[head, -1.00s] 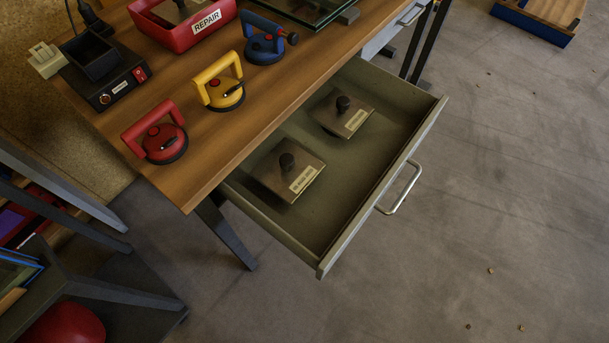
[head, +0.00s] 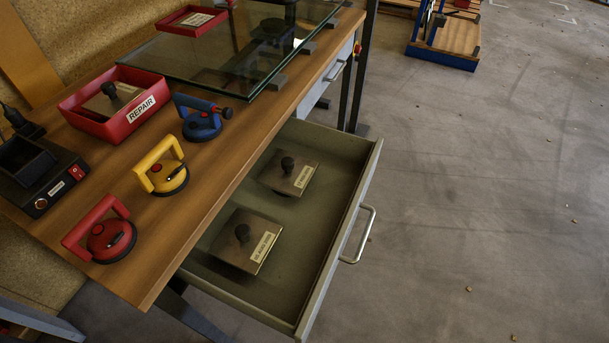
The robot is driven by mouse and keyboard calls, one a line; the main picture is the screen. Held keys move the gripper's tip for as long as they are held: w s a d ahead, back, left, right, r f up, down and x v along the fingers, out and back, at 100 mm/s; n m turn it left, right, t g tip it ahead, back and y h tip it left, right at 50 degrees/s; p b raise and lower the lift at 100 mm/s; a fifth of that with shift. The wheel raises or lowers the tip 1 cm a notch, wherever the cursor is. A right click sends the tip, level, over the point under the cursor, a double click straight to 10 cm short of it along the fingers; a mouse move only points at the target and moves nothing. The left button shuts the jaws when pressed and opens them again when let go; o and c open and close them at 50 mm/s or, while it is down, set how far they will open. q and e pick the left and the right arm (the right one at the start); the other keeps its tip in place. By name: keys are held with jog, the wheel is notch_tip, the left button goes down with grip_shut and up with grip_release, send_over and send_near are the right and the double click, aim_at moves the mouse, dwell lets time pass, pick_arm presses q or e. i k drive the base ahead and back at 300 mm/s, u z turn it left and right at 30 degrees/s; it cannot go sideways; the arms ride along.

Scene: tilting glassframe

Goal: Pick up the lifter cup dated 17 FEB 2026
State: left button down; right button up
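Three suction lifter cups stand in a row on the wooden bench: a red one (head: 108,235) nearest, a yellow one (head: 165,169) in the middle and a blue one (head: 203,120) farther back. No date can be read on them. In the open drawer (head: 318,243) lie two square brown plates with black knobs. The near plate (head: 228,250) and the far plate (head: 277,180) each carry a pale label, too small to read. A red REPAIR tray (head: 88,122) holds another knobbed plate (head: 101,106). Neither of my grippers shows.
A glass sheet (head: 190,58) lies on supports at the back of the bench (head: 150,262). A black device (head: 52,190) with a red switch is at left. The pulled-out drawer's handle (head: 362,236) juts over the floor. The floor at right is mostly clear.

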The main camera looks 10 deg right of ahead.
aim_at(288, 174)
jog(key=z, duration=2.05)
jog(key=i, duration=1.5)
jog(key=u, duration=3.85)
